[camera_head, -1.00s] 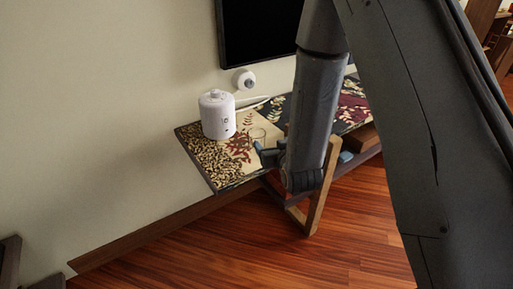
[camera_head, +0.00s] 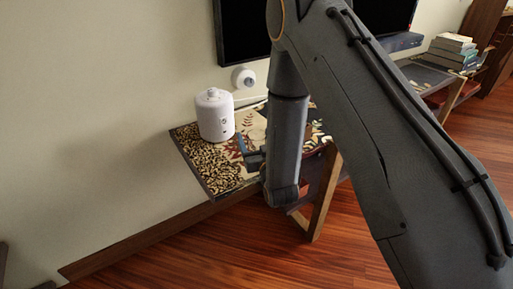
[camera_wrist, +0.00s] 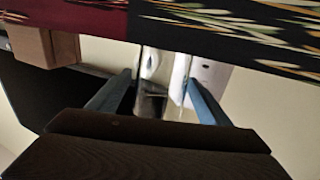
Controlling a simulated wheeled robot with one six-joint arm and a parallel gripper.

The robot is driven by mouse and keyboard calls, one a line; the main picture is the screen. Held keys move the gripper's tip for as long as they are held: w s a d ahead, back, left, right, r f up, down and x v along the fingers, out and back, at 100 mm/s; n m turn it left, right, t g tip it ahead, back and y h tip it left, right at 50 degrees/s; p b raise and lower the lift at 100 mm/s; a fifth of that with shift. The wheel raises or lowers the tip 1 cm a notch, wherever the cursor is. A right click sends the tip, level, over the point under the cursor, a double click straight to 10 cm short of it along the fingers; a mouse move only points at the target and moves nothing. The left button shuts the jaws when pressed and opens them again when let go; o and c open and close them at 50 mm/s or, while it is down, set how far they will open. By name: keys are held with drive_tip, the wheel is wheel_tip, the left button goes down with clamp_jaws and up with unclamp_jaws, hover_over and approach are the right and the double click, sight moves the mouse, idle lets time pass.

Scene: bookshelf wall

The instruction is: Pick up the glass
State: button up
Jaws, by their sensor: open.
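My gripper (camera_head: 248,152) is low at the front of the patterned table (camera_head: 202,172), with its blue fingers apart. In the wrist view the two fingers of my gripper (camera_wrist: 158,78) stand on either side of a clear, see-through shape that looks like the glass (camera_wrist: 153,65). Whether the fingers touch it cannot be told. Its lower part in that picture is dark and partly hidden by the gripper body. I cannot make out the glass in the head view, where my arm and gripper cover that part of the table.
A white cylindrical appliance (camera_head: 214,116) stands on the table left of my gripper. A white round fitting (camera_head: 243,77) is on the wall below a black screen (camera_head: 241,30). Stacked books (camera_head: 452,48) lie far right. The wooden floor (camera_head: 240,255) in front is clear.

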drive_tip(key=shift+x, duration=1.05)
drive_tip(key=c, duration=1.3)
drive_tip(key=shift+o, duration=0.2)
